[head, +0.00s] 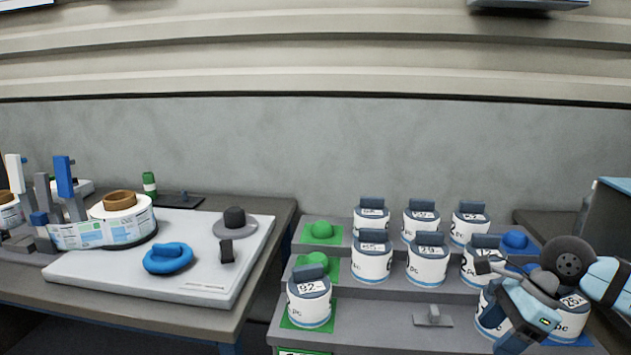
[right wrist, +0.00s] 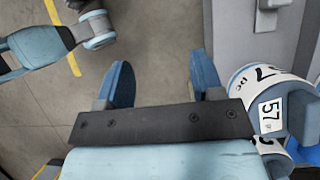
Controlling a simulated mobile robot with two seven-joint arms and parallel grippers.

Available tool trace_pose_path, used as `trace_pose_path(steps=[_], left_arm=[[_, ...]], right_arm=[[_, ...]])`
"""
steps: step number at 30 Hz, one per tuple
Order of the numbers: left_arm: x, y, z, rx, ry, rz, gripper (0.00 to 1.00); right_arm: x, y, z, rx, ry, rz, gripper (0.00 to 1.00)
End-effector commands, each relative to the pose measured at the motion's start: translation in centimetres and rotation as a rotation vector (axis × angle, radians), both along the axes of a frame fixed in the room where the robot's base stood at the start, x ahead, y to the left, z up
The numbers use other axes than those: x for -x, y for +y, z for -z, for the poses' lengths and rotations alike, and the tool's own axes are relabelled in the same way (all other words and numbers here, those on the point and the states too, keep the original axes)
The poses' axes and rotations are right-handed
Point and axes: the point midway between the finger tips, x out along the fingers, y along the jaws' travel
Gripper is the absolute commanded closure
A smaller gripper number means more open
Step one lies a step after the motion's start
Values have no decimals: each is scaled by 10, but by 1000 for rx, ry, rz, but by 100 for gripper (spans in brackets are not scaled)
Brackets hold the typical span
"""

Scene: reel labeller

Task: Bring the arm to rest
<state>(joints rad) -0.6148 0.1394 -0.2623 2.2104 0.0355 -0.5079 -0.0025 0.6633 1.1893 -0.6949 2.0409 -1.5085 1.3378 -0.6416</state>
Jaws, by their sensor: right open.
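My right arm (head: 568,258) comes in from the right edge in the head view, folded above the right end of the stepped rack (head: 390,335). It partly hides the canisters there. In the right wrist view my right gripper (right wrist: 160,82) is open, its two blue fingers apart with nothing between them. It points towards bare floor. A white canister labelled 57 (right wrist: 270,112) stands close by to the right of the fingers. My left gripper is not in view.
The rack holds several white dark-lidded canisters, such as the one labelled 92 (head: 309,300), beside green and blue knobs. A side table (head: 190,325) on the left carries a label reel (head: 118,220), a blue disc (head: 168,259) and a labeller. A grey wall (head: 300,150) stands behind.

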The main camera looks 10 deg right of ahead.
Motion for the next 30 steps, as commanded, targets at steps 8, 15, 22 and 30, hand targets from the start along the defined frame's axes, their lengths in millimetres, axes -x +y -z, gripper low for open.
trace_pose_path(steps=[8,15,22,30], left_arm=[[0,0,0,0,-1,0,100],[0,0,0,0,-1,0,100],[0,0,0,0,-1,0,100],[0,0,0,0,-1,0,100]], right_arm=[[31,127,24,-586,221,117,39],[48,205,14,-1289,684,530,39],[45,197,60,-1818,1297,1211,39],[87,178,161,1726,-1616,-1697,39]])
